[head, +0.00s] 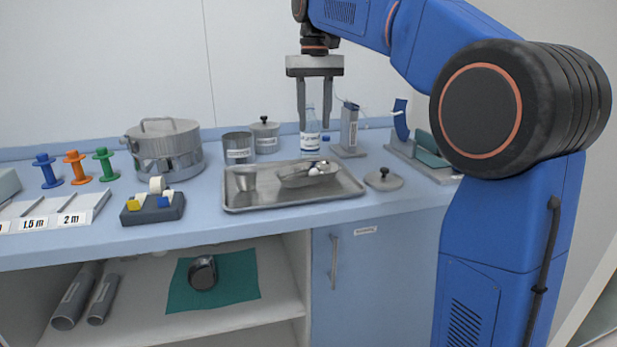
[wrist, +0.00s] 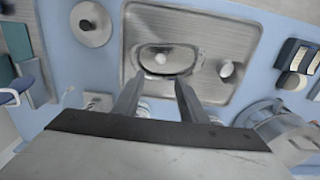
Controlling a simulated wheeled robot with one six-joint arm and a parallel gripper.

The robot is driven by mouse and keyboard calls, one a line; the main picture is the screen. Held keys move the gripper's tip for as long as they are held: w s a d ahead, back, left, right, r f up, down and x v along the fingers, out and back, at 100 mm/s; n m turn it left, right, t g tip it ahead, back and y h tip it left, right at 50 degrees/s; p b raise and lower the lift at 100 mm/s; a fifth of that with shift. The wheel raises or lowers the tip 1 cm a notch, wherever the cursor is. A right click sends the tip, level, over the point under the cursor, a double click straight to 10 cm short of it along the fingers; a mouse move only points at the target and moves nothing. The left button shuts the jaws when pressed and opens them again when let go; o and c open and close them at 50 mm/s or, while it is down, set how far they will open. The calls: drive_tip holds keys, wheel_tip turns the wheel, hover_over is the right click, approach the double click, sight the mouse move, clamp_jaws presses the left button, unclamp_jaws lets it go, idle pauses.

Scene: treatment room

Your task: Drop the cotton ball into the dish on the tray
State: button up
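The metal tray (head: 235,204) lies on the blue counter. The oval metal dish (head: 296,181) stands on its right half and also shows in the wrist view (wrist: 182,68). A small white ball, seemingly the cotton ball (head: 314,170), is inside the dish; it shows there in the wrist view (wrist: 160,58) too. My gripper (head: 314,126) is above the back of the tray, pointing down, with its fingers apart. In the wrist view nothing is held between the fingertips (wrist: 155,88).
A small metal cup (head: 243,179) stands on the tray's left. A labelled bottle (head: 311,138) stands behind the tray near my fingers. A lidded pot (head: 168,150) and a canister (head: 238,147) stand to the left. A loose lid (head: 384,180) lies right of the tray.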

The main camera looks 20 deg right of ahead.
wheel_tip(320, 180, up, 7)
idle(0.3)
drive_tip(key=s+d+f+t, duration=0.2)
drive_tip(key=s+d+f, duration=0.1)
drive_tip(key=s+f, duration=1.4)
drive_tip(key=s+d+f+t, duration=0.2)
drive_tip(key=s+d+f, duration=0.2)
drive_tip(key=s+f, duration=1.2)
wheel_tip(320, 180, down, 3)
drive_tip(key=shift+s+f+t, duration=0.15)
drive_tip(key=shift+s+t, duration=0.25)
